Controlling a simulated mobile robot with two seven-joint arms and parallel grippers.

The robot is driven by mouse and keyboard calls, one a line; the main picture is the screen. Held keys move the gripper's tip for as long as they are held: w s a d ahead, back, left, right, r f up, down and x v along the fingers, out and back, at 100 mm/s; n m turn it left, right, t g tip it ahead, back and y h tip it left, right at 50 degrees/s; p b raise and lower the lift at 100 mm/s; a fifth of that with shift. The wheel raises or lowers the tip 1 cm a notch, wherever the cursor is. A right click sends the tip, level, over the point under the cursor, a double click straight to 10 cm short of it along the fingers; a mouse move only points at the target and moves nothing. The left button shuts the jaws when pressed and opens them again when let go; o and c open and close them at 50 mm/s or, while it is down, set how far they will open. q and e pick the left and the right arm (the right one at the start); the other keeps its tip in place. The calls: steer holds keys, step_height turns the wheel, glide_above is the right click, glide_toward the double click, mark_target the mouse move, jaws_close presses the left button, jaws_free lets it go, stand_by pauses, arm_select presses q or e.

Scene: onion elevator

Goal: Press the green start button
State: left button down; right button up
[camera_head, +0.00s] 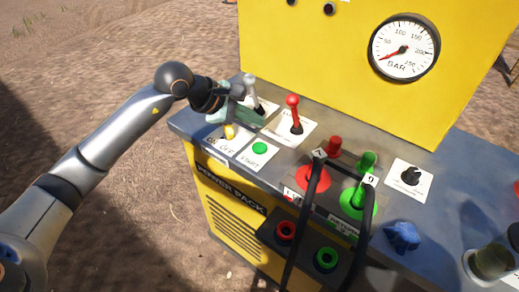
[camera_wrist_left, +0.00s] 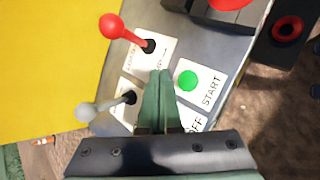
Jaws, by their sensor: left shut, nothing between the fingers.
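The green start button (camera_head: 260,148) sits on a white plate marked START, on the top of the yellow and grey power pack. It also shows in the left wrist view (camera_wrist_left: 187,80), just right of my fingertips. My left gripper (camera_head: 258,119) is shut and empty, above the panel beside the button. In the left wrist view its green fingers (camera_wrist_left: 160,82) are together, with their tips close to the button's plate. Whether the fingers touch the panel cannot be told. My right gripper is not in view.
A red lever (camera_head: 293,110) and a grey lever (camera_head: 251,84) stand close to my left gripper. A black frame (camera_head: 307,210) rises around the red and green fittings at right. A pressure gauge (camera_head: 404,47) is on the yellow back panel. A blue object (camera_head: 402,237) lies at right.

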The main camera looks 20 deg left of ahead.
mark_target(255, 147)
arm_select(q)
step_height(255, 147, down, 4)
steer(key=shift+b, duration=1.15)
steer(key=shift+f, duration=0.25)
steer(key=shift+f+b, duration=0.2)
steer(key=shift+b, duration=0.2)
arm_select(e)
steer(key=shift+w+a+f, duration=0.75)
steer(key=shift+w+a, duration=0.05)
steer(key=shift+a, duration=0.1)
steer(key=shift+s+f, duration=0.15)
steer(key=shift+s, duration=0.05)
arm_select(q)
steer(key=shift+f+b, duration=0.4)
steer(key=shift+b, duration=0.15)
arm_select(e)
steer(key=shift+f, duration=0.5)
